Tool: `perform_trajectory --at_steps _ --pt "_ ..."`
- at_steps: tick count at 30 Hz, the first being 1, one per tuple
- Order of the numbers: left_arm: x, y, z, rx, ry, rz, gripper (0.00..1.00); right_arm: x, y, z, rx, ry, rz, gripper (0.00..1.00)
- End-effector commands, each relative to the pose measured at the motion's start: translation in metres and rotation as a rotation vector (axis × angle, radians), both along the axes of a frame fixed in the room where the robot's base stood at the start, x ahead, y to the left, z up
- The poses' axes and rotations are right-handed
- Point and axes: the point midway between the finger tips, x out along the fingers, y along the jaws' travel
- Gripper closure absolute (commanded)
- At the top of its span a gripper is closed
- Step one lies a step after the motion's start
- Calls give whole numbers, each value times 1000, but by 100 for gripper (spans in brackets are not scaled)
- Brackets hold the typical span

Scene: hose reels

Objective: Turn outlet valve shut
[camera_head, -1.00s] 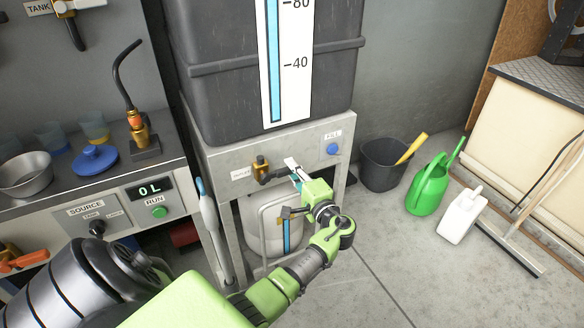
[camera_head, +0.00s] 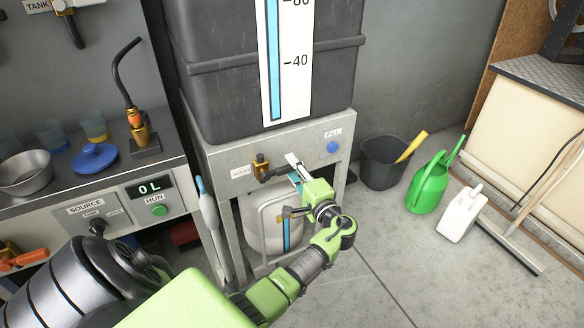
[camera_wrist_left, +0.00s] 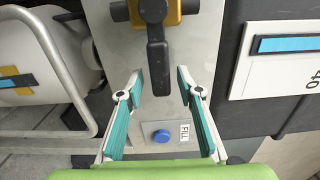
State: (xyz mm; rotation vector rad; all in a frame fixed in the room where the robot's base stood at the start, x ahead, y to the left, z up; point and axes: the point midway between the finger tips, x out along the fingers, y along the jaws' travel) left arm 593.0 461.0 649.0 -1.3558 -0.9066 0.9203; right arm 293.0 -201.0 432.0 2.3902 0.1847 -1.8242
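The outlet valve is a brass body (camera_head: 261,163) with a black lever, on the grey metal panel under the tank. The lever points right in the head view, its end partly hidden near my fingers. My left gripper (camera_head: 294,169) is right at the lever's end. In the left wrist view, the black lever (camera_wrist_left: 158,60) hangs from the brass body (camera_wrist_left: 170,14), and its tip lies between the teal fingers of my left gripper (camera_wrist_left: 160,82). The fingers stand apart, with a visible gap on each side of the lever. My right gripper is not in view.
A blue FILL button (camera_head: 333,147) is on the same panel; it also shows in the left wrist view (camera_wrist_left: 161,136). A pale canister (camera_head: 265,215) stands below the panel. A black bucket (camera_head: 382,165), green watering can (camera_head: 428,185) and white jug (camera_head: 461,213) stand right.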

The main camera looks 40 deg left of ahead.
Motion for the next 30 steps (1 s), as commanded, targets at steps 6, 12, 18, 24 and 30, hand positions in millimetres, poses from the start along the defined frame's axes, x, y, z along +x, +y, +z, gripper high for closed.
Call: perform_trajectory --at_steps 6,12,18,24,30 --pt "-15 -38 -1 -3 0 -2 67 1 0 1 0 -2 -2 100" --pt "-31 -77 -1 -2 1 -1 67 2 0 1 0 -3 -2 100" --pt "-41 -100 0 0 1 -1 67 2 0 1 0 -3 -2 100" --pt "-44 -105 0 1 1 1 67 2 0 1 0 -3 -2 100" --pt "-43 -105 0 1 1 1 67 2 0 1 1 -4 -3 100"
